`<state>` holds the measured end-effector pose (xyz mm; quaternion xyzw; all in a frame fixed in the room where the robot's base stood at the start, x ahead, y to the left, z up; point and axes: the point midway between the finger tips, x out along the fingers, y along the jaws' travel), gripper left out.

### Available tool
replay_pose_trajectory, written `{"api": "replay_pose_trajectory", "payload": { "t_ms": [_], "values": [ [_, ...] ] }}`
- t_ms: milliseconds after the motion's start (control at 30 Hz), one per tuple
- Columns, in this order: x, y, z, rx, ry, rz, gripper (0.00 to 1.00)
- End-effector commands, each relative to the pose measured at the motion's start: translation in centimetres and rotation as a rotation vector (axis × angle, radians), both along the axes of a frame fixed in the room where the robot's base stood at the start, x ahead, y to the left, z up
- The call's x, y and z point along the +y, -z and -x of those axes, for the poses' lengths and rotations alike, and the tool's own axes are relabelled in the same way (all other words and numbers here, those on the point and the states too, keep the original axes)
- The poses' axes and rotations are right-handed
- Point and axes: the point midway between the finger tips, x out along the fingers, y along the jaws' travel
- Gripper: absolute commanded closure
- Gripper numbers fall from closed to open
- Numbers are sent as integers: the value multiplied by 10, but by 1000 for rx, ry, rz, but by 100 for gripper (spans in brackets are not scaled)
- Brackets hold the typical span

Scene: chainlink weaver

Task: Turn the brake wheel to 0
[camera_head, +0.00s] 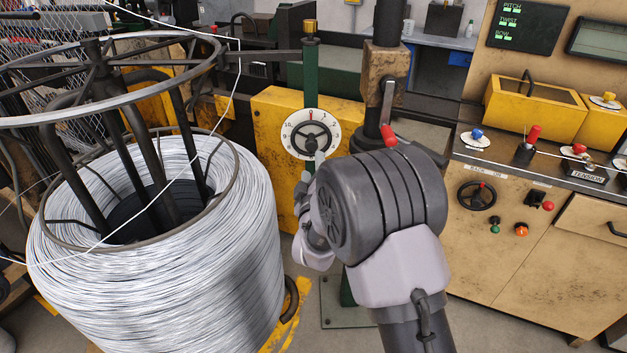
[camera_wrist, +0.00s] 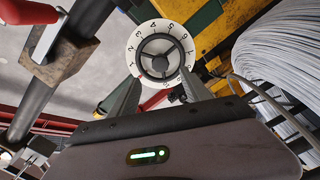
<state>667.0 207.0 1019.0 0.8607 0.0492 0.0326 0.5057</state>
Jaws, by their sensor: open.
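The brake wheel (camera_head: 310,134) is a small black handwheel with spokes on a round white numbered dial, fixed to a yellow box. A red mark shows at the top of the dial in the head view; which number the wheel reads is too small to tell. In the wrist view the wheel (camera_wrist: 160,60) and dial lie straight ahead, beyond the fingertips. My gripper (camera_wrist: 161,90) is open and empty, its two grey fingers pointing toward the dial's near edge. In the head view my wrist hides most of the gripper, just below and in front of the dial.
A big wire coil (camera_head: 170,270) on a frame stands at the left. A red-handled lever (camera_head: 388,130) on a post is right of the dial, close to my arm. A control panel (camera_head: 540,250) with another black handwheel (camera_head: 478,195) and knobs stands at the right.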

Motion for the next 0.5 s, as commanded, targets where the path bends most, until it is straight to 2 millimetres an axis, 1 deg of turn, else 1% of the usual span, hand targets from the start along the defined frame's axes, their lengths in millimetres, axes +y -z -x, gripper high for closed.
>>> {"api": "replay_pose_trajectory", "payload": {
  "t_ms": [33,100,200,333,500],
  "values": [
    [-1,-1,15,2,-1,1,44],
    [-4,-1,36,2,-1,1,44],
    [-7,0,58,2,-1,0,44],
    [-8,1,74,0,-1,0,44],
    [-9,1,78,-1,0,0,44]
  ]
}}
